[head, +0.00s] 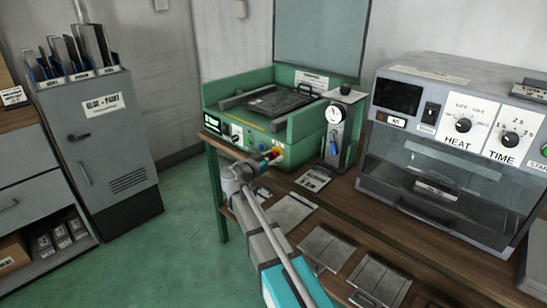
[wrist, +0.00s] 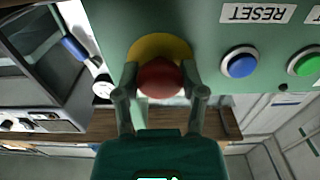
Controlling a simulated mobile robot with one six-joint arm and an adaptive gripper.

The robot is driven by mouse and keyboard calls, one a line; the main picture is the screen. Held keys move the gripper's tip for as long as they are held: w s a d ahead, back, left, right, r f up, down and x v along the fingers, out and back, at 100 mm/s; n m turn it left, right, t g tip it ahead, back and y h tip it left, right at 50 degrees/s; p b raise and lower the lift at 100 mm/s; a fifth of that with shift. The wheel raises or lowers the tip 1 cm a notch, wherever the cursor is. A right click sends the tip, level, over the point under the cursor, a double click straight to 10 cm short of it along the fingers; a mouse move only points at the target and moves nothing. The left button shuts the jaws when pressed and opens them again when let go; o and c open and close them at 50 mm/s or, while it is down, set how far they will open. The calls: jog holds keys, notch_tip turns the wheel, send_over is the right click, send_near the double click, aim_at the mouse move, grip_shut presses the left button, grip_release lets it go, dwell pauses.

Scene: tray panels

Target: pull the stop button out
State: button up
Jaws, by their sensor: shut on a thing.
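The stop button is a red mushroom head (wrist: 160,78) on a yellow round base (wrist: 160,46), set in the green front panel (wrist: 112,22). My gripper (wrist: 162,88) is shut on the red head, one finger on each side, in the wrist view. In the head view my gripper (head: 262,162) reaches the front of the green machine (head: 290,148), by the red and yellow button (head: 276,152). The fingers partly hide the button there. I cannot tell whether the button is pressed in or out.
A blue button (wrist: 240,64) under a RESET label (wrist: 257,13) and a green button (wrist: 305,62) sit beside it. A gauge stand (head: 335,125) and a heater oven (head: 440,150) stand to the right. Flat panels (head: 325,246) lie on the bench. The green floor (head: 165,250) is clear.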

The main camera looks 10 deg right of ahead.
jog(key=shift+c, duration=0.3)
jog(key=shift+s+a, duration=0.35)
jog(key=shift+a, duration=0.25)
jog(key=o, duration=1.2)
jog(key=shift+s, duration=0.1)
jog(key=shift+v, duration=5.95)
